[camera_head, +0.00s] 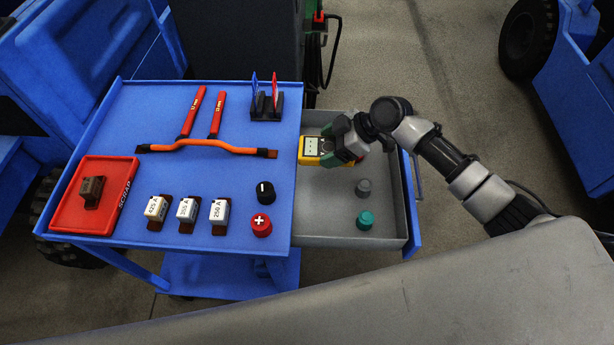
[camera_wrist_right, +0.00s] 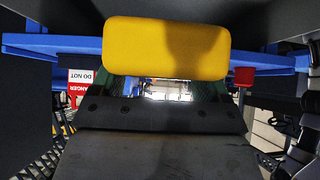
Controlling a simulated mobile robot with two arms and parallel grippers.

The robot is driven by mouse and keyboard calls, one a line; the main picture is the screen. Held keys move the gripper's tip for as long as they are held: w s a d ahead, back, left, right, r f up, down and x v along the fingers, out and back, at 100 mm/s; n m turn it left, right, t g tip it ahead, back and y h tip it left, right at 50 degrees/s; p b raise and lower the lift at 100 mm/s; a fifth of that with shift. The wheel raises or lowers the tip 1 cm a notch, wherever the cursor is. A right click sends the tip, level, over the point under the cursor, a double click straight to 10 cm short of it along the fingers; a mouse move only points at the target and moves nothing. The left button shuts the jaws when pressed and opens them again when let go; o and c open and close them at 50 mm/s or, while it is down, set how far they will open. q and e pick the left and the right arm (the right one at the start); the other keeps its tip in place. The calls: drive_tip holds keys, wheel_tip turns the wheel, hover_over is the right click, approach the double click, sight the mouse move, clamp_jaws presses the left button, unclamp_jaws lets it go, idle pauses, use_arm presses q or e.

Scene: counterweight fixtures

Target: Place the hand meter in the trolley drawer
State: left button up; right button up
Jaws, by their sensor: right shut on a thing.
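The yellow hand meter (camera_head: 311,147) has a pale display face and is held by my right gripper (camera_head: 340,148), which is shut on it. In the head view it is over the back left part of the open grey trolley drawer (camera_head: 322,220), close to the edge of the blue top. I cannot tell whether it touches the drawer floor. In the right wrist view the meter's yellow end (camera_wrist_right: 166,48) fills the upper middle, between the fingers. My left gripper is not in view.
The drawer also holds a grey knob (camera_head: 363,187) and a teal knob (camera_head: 365,220). The drawer's front middle is clear.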

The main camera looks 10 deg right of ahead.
drive_tip(key=b, duration=0.7)
approach(311, 180)
drive_tip(key=x, duration=0.4)
drive_tip(key=shift+a+r, duration=0.15)
drive_tip(key=shift+r, duration=0.05)
drive_tip(key=a, duration=0.2)
drive_tip(key=w+a, duration=0.1)
drive_tip(key=a, duration=0.1)
drive_tip(key=shift+w+a+r, duration=0.1)
drive_tip(key=shift+r, duration=0.1)
drive_tip(key=shift+f+b, duration=0.35)
drive_tip(key=shift+f, duration=0.45)
drive_tip(key=shift+r, duration=0.1)
drive_tip(key=shift+d, duration=0.2)
drive_tip(key=o, duration=0.7)
drive_tip(key=shift+c, duration=0.2)
drive_tip(key=o, duration=0.4)
